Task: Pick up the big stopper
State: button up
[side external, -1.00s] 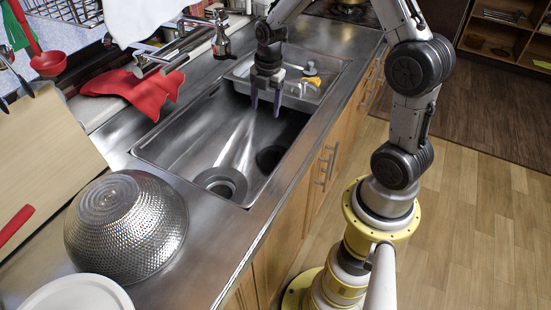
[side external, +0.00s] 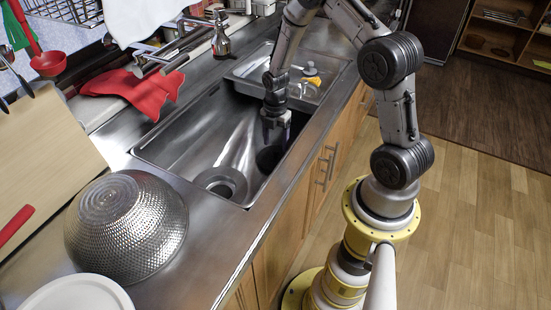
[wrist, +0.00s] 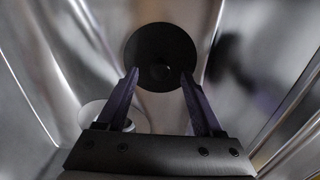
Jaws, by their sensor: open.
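The big stopper is a black round disc (wrist: 161,50) lying on the sink floor. In the side external view it shows as a dark disc (side external: 268,160) near the sink's right wall, partly behind my gripper. My gripper (side external: 275,138) is down inside the large basin, pointing at the floor, close to the disc. In the wrist view my gripper (wrist: 160,75) is open and empty, with its two purple-grey fingers over the lower part of the disc, one to each side of its middle. I cannot tell the height left between fingertips and disc.
The steel sink (side external: 165,155) has walls close around my gripper. A round drain (side external: 222,182) lies to the left of the disc. A smaller basin behind holds a yellow item (side external: 313,81). An upturned metal colander (side external: 125,225) and a red cloth (side external: 145,90) lie on the counter.

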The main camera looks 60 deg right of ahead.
aim_at(275, 149)
notch_tip(275, 149, down, 4)
jog(key=shift+f, duration=0.15)
grip_shut()
dwell(0.4)
